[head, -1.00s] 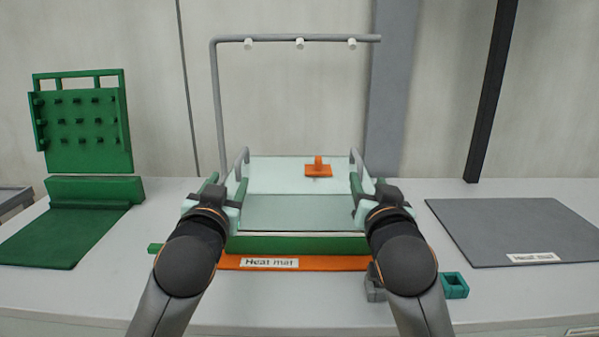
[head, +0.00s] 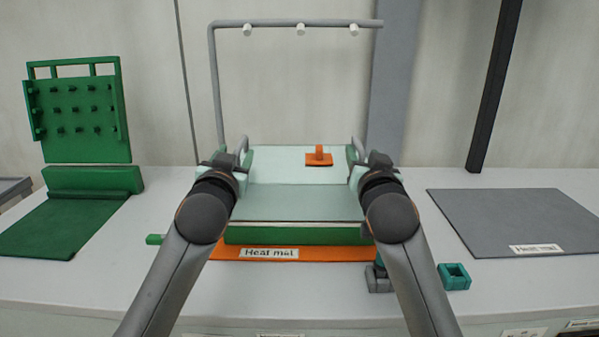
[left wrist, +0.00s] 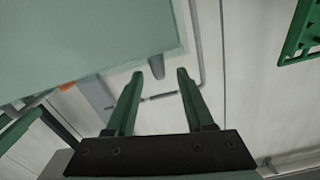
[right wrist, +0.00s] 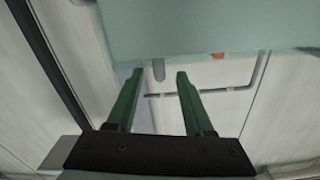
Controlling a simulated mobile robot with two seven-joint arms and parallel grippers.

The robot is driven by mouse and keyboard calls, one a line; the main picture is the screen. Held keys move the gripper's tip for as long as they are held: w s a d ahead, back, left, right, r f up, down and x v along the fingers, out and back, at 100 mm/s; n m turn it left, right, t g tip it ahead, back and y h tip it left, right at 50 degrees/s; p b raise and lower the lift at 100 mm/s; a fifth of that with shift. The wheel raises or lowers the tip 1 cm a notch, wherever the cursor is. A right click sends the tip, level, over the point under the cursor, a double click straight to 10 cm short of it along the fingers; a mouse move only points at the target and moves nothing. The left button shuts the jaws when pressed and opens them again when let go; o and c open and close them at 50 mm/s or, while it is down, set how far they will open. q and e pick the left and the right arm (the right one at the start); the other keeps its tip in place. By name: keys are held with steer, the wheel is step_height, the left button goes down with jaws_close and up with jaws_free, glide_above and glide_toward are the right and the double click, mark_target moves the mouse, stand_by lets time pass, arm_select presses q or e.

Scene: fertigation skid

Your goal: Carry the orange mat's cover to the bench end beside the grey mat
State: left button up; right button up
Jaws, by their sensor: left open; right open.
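The pale green, see-through cover (head: 300,203) sits over a green tray (head: 295,235) on the orange mat (head: 330,254). Its top carries an orange vent piece (head: 319,159), and a grey handle stands at each side. My left gripper (head: 236,158) is open at the left handle (head: 243,146); the handle's end shows just ahead between its fingertips in the left wrist view (left wrist: 157,67). My right gripper (head: 364,157) is open at the right handle, whose end (right wrist: 158,70) lies similarly in the right wrist view. The grey mat (head: 515,220) lies bare at the right.
A grey pipe frame with white nozzles (head: 300,29) rises behind the cover. A green peg panel (head: 80,118) and green mat (head: 65,228) stand left. A teal block (head: 454,277) and grey block (head: 380,283) sit near the front. A dark post (head: 492,90) stands behind the grey mat.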

mark_target(241, 141)
arm_select(q)
steer(key=shift+w, duration=3.35)
arm_select(e)
steer(key=shift+w, duration=3.35)
arm_select(q)
steer(key=shift+c, duration=0.3)
arm_select(e)
steer(key=shift+c, duration=0.4)
arm_select(q)
jaws_close()
arm_select(e)
jaws_close()
arm_select(q)
steer(key=shift+d, duration=0.15)
